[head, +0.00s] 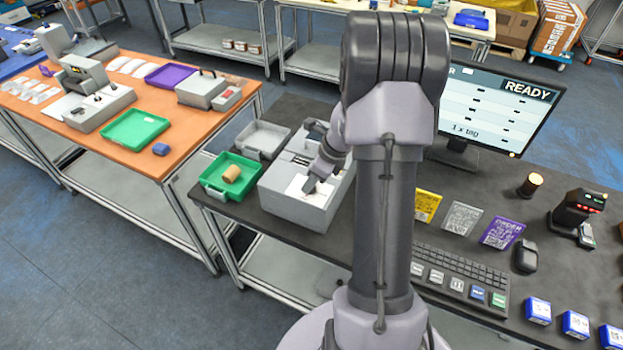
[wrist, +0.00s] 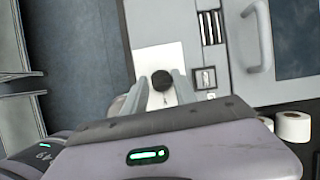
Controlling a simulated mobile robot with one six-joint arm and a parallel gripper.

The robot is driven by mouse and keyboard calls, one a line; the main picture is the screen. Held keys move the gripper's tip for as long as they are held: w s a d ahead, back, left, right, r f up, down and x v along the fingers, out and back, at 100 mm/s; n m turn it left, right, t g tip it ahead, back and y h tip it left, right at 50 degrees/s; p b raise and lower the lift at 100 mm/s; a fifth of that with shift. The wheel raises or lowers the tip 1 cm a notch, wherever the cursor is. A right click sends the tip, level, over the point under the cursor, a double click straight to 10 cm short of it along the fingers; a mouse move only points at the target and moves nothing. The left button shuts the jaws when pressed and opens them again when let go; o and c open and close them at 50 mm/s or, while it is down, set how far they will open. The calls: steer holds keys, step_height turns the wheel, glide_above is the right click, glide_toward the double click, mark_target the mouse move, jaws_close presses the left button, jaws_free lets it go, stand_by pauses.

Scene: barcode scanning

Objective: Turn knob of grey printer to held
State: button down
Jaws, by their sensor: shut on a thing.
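The grey printer (head: 291,212) stands on the dark table, left of my arm in the head view. It has a white panel on top. In the wrist view the printer (wrist: 180,18) fills the upper middle, and a round black knob (wrist: 161,79) sits on its white panel (wrist: 160,56). My gripper (wrist: 162,86) has one finger on each side of the knob and is shut on it. In the head view my gripper (head: 311,184) reaches down onto the panel, and the knob is hidden. I cannot read any markings around the knob.
A green tray (head: 213,190) holding a tan roll (head: 232,173) is left of the printer, with a grey tray (head: 262,138) behind it. Right of my arm are a monitor (head: 495,105) reading READY, a keyboard (head: 455,272), cards and a scanner (head: 573,215). White rolls (wrist: 292,126) show in the wrist view.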

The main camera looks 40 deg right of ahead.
steer(key=n+y+p, duration=0.1)
steer(key=n, duration=0.2)
steer(key=shift+w+d+r+n+g+p, duration=0.1)
steer(key=shift+n+g+p, duration=0.25)
steer(key=shift+n+g, duration=0.05)
steer(key=n+g+y+p, duration=0.1)
steer(key=n+p, duration=0.1)
steer(key=n, duration=0.2)
steer(key=shift+w+d+n, duration=0.1)
steer(key=shift+n, duration=0.2)
steer(key=n+g+p, duration=0.1)
steer(key=n+g, duration=0.1)
steer(key=n, duration=0.2)
steer(key=shift+w+p, duration=0.1)
steer(key=shift+p, duration=0.25)
steer(key=shift+w+n+g+p, duration=0.15)
steer(key=shift+n+g+p, duration=0.65)
steer(key=shift+n, duration=1.6)
steer(key=c, duration=1)
jaws_free()
